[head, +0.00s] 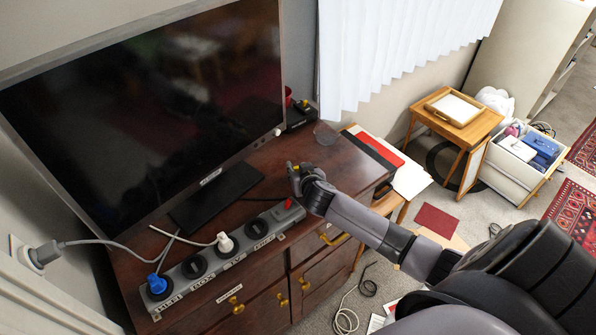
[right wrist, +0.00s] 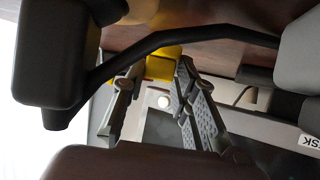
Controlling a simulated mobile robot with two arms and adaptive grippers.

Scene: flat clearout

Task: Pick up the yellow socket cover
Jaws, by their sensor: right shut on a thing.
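The yellow socket cover (right wrist: 161,66) is between the fingertips of my right gripper (right wrist: 155,80) in the right wrist view. The gripper is shut on it. In the head view a small bit of the yellow cover (head: 289,165) shows at the tip of my right gripper (head: 291,172), over the dark wooden cabinet top, behind the right end of the power strip. The gripper hides most of the cover there. I cannot tell whether the cover touches the wood. My left gripper is not in view.
A long grey power strip (head: 207,281) with labelled sockets, a blue plug (head: 156,284) and a white plug (head: 224,242) lies along the cabinet's front edge. A television (head: 150,110) stands behind. The cabinet top (head: 335,160) is clear right of the gripper.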

